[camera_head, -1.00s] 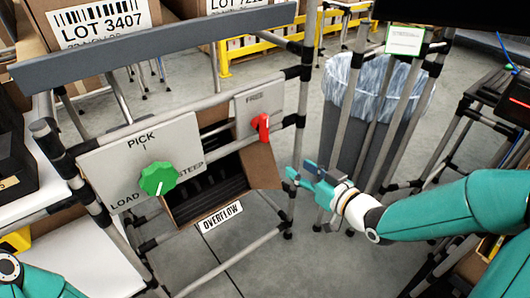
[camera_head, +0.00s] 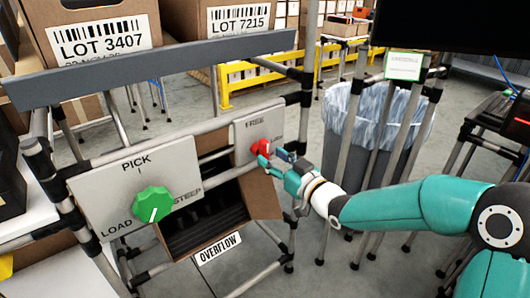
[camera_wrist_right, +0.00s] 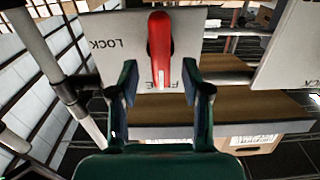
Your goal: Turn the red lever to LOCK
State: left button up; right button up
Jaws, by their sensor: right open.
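The red lever (camera_head: 258,147) sits on a small grey panel (camera_head: 243,134) on the right of the rack. FREE is printed above it, and a label at its right is partly hidden. In the right wrist view the red lever (camera_wrist_right: 159,38) stands upright in the picture, with LOCK upside down to its left and the FREE lettering near its lower end. My right gripper (camera_head: 263,157) is at the lever in the head view. The right gripper (camera_wrist_right: 160,82) is open, its fingers on either side of the lever's lower end, with gaps showing. My left gripper is out of view.
A larger panel with a green knob (camera_head: 152,204) is at the left. An open carton (camera_head: 262,196) tilts below the lever panel, above an OVERFLOW label (camera_head: 219,246). Grey rack posts and a lined bin (camera_head: 372,120) stand near my right arm.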

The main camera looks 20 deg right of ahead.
aim_at(268, 154)
jog(key=shift+x, duration=2)
grip_shut()
